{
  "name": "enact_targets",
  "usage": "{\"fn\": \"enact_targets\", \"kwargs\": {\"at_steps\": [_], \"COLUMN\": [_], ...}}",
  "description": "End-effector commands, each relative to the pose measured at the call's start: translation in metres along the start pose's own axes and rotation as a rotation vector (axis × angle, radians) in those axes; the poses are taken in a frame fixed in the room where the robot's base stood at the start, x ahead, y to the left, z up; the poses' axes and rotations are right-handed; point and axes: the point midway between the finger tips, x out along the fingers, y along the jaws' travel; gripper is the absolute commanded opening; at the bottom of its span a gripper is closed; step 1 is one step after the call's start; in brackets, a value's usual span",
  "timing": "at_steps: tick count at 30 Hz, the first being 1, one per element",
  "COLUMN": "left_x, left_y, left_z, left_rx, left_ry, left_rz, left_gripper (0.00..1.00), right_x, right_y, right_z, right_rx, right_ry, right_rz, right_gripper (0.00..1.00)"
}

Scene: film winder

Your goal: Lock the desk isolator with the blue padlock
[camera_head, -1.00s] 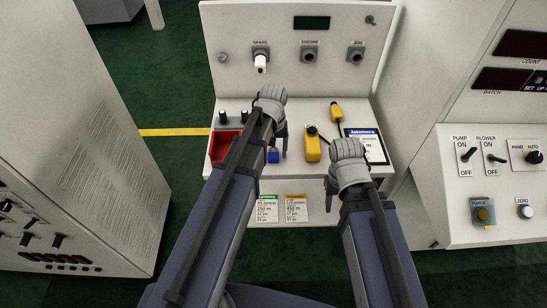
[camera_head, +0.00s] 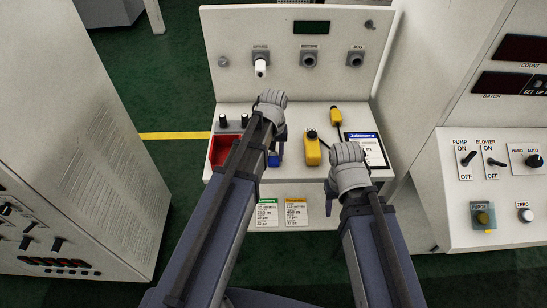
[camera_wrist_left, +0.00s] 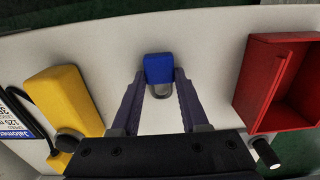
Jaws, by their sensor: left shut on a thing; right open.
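The blue padlock (camera_head: 273,160) is at the desk's front, and it also shows in the left wrist view (camera_wrist_left: 158,68), with its grey shackle towards my wrist. My left gripper (camera_wrist_left: 160,82) is shut on the padlock, one finger on each side. In the head view the left gripper (camera_head: 277,145) partly hides it. I cannot tell whether the padlock touches the desk top. My right gripper (camera_head: 335,188) is open and apart from things, over the desk's front right.
A red open bin (camera_head: 216,152) lies left of the padlock, with two black knobs behind it. A yellow box (camera_head: 312,150) and a yellow pendant (camera_head: 336,116) on a cable lie to the right, beside a printed card (camera_head: 372,153). Control cabinets (camera_head: 75,120) flank the desk.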

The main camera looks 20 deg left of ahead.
Motion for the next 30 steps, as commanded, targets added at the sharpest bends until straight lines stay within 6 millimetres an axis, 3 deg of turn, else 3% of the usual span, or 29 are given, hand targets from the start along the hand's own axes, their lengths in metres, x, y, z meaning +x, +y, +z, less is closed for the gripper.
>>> {"fn": "enact_targets", "kwargs": {"at_steps": [8, 24, 30], "left_x": [-0.016, -0.094, -0.101], "left_y": [0.0, 0.0, 0.0], "left_z": [0.0, 0.0, 0.0], "left_rx": [0.0, 0.0, 0.0], "left_ry": [0.0, 0.0, 0.0], "left_rz": [0.0, 0.0, 0.0], "left_gripper": [0.0, 0.0, 0.0], "right_x": [-0.016, -0.093, -0.101], "right_y": [0.002, 0.009, 0.01], "right_z": [0.001, 0.005, 0.006], "right_rx": [0.0, -0.001, -0.002], "right_ry": [0.0, 0.0, 0.0], "right_rz": [0.0, 0.0, 0.0], "right_gripper": [0.5, 0.5, 0.5]}}
